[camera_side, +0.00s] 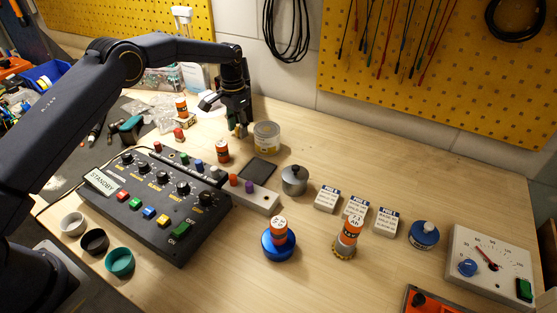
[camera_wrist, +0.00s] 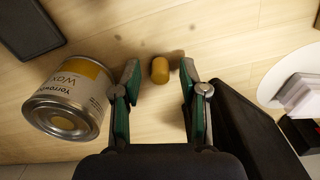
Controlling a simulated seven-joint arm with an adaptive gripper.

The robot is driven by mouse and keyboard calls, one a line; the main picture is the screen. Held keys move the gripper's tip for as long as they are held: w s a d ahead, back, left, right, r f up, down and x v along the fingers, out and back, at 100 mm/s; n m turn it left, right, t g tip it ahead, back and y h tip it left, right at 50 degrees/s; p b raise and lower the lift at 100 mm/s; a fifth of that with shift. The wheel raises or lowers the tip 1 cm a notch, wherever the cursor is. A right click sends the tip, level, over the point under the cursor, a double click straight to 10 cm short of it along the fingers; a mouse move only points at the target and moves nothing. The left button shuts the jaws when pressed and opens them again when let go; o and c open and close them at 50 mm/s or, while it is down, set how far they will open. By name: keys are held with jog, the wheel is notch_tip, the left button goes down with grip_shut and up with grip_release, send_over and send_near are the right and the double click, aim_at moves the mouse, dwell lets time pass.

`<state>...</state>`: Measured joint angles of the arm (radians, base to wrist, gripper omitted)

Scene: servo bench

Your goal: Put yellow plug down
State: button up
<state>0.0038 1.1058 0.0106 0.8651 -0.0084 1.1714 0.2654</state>
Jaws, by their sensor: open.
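The yellow plug (camera_wrist: 160,70) is a small cylinder on the bare wood in the wrist view. It sits between the tips of my gripper (camera_wrist: 160,82), with a gap on each side, so neither finger touches it. My gripper is open, with green pads facing each other. In the side view my gripper (camera_side: 239,130) points down low over the back of the bench.
A wax tin (camera_wrist: 68,100) stands close beside my gripper; it shows in the side view too (camera_side: 267,136). Bare wood lies right of the tin.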

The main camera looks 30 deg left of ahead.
notch_tip(320, 180, up, 14)
notch_tip(320, 180, up, 6)
jog(key=t, duration=0.1)
send_over(236, 129)
jog(key=s, duration=0.4)
jog(key=s+r+n+t, duration=0.1)
jog(key=s+r, duration=0.6)
jog(key=s, duration=0.1)
jog(key=s+r+n+t, duration=0.1)
jog(key=s+r+t, duration=0.1)
jog(key=s, duration=1.1)
jog(key=s+f, duration=0.3)
jog(key=s, duration=0.3)
jog(key=s+f+n+t, duration=0.1)
jog(key=s+f, duration=0.2)
jog(key=s, duration=0.3)
jog(key=shift+s+f+t, duration=0.25)
jog(key=shift+s+t, duration=0.05)
jog(key=shift+s, duration=0.1)
